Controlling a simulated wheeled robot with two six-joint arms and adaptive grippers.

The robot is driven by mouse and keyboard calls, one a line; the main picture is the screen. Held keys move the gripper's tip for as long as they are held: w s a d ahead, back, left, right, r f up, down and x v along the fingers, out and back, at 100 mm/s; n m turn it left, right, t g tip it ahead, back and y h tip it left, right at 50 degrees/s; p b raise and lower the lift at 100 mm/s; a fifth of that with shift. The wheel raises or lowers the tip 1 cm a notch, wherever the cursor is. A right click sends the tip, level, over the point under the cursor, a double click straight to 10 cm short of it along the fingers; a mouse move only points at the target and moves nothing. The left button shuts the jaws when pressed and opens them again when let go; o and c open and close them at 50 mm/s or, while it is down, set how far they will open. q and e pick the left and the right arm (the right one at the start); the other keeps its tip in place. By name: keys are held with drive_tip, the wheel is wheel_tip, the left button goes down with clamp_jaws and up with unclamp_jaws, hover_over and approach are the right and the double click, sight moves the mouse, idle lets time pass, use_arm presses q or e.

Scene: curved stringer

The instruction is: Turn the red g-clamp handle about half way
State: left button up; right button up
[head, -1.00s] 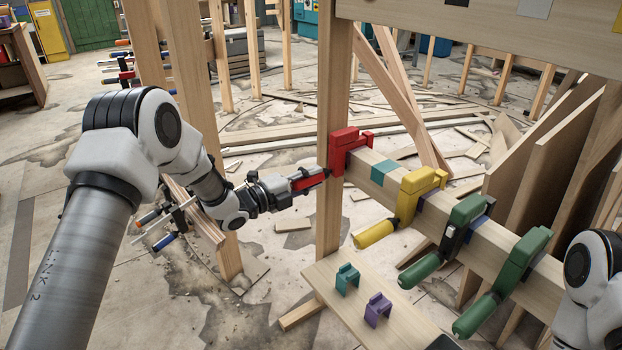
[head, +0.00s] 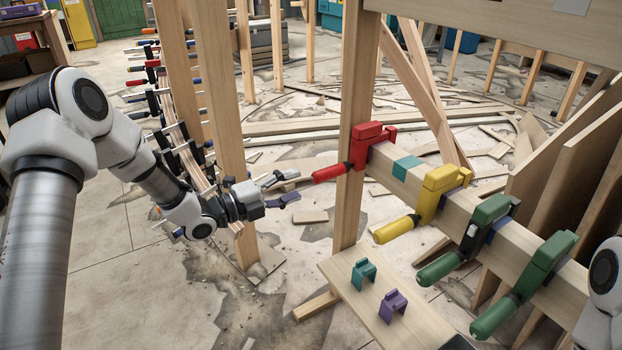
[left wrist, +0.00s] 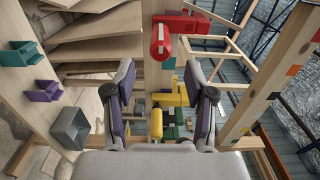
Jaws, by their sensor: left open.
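In the left wrist view the red handle (left wrist: 160,42) shows end-on, ahead and above the middle of my open left gripper (left wrist: 160,76). My right gripper is not in view; only part of my right arm shows at the right edge.
A yellow clamp (head: 432,193) and two green clamps (head: 486,226) (head: 548,258) sit farther along the beam (head: 408,188). Teal (head: 363,273) and purple (head: 393,305) pieces lie on a lower board (head: 342,262). Wooden posts (head: 217,90) stand behind my left arm.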

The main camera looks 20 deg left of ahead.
use_arm(q)
drive_tip(key=shift+s+a, duration=0.15)
drive_tip(key=shift+s, duration=0.1)
drive_tip(key=p+v, duration=0.2)
drive_tip(key=v, duration=0.2)
drive_tip(key=shift+a+p, duration=0.1)
drive_tip(key=shift+p, duration=0.25)
drive_tip(key=shift+s, duration=0.1)
